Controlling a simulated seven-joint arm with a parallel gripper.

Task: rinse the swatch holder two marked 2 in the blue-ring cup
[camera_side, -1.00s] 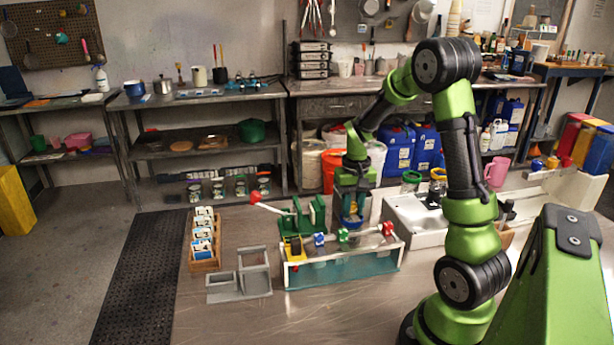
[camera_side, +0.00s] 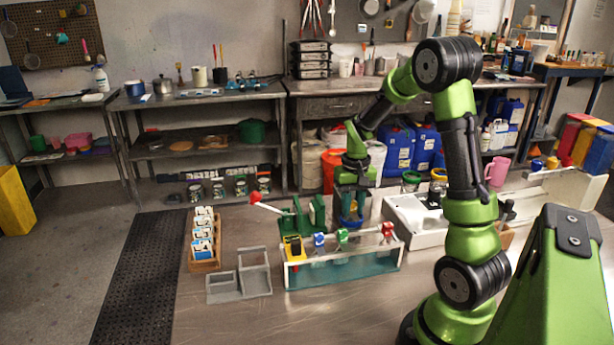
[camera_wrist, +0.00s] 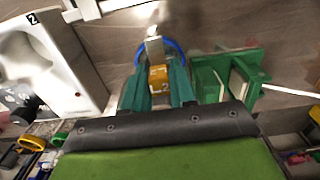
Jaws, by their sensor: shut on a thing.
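My gripper (camera_wrist: 160,92) is shut on the swatch holder (camera_wrist: 158,78), whose orange-yellow block carries a 2 in the wrist view. A pale part of the holder reaches beyond the fingertips, across the blue-ring cup's opening. The blue ring (camera_wrist: 180,50) shows just past the fingers, partly hidden by them. In the side view my gripper (camera_side: 350,205) points down at the blue cup (camera_side: 349,222), behind the rack. I cannot tell how deep the holder is in the cup.
A rack (camera_side: 342,267) with coloured holders stands in front of the cup. A grey tray (camera_side: 238,284) and a wooden card box (camera_side: 207,264) are farther left.

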